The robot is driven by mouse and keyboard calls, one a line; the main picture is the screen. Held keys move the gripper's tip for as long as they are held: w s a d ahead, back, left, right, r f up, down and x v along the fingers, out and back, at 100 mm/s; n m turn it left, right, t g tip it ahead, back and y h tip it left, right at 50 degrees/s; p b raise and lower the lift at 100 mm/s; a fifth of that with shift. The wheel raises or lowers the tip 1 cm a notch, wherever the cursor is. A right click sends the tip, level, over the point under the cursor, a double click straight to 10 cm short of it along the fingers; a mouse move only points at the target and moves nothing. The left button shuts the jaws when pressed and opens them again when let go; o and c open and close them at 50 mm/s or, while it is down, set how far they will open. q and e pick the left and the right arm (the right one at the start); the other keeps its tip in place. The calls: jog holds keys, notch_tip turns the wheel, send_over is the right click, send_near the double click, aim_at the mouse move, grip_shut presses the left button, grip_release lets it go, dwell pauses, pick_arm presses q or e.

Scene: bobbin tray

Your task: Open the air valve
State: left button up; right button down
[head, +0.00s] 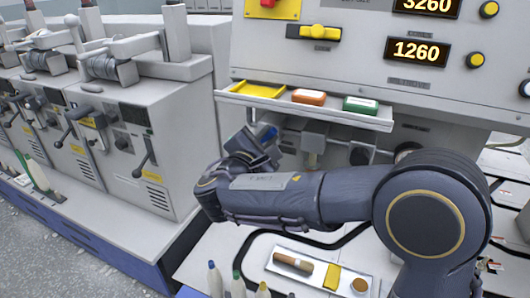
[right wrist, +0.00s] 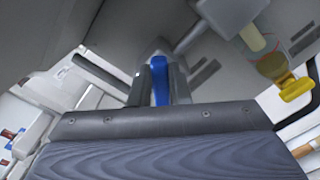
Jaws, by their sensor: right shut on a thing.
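A blue handle (right wrist: 161,80), which looks like the air valve's lever, stands between the two fingers of my right gripper (right wrist: 160,92) in the right wrist view. The gripper is shut on it. In the head view my right gripper (head: 264,141) is below the panel's shelf, with some blue showing at its fingers. The valve body and pipe are mostly hidden by the gripper, so I cannot tell how far the handle is turned. My left gripper is not in view.
A yellow fitting (right wrist: 296,89) is at right in the wrist view. A bobbin tray (head: 315,279) lies below my arm.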

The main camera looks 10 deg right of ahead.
jog(key=shift+s+d+f+m+b, duration=0.1)
jog(key=shift+f+m+b, duration=0.15)
jog(key=shift+m+b, duration=1.45)
jog(key=shift+d+f+m+b, duration=0.1)
jog(key=shift+f+m+b, duration=0.2)
jog(key=shift+m+b, duration=1.45)
jog(key=shift+s+f+m+b, duration=0.1)
jog(key=shift+f+m+b, duration=0.15)
jog(key=shift+m+b, duration=1.45)
jog(key=shift+n+b, duration=0.55)
jog(key=shift+b, duration=0.05)
jog(key=c, duration=1.4)
grip_release()
jog(key=shift+r, duration=0.1)
jog(key=shift+o, duration=0.2)
jog(key=p+v, duration=0.1)
jog(key=v, duration=0.6)
jog(key=shift+s+a, duration=0.25)
jog(key=shift+s, duration=0.1)
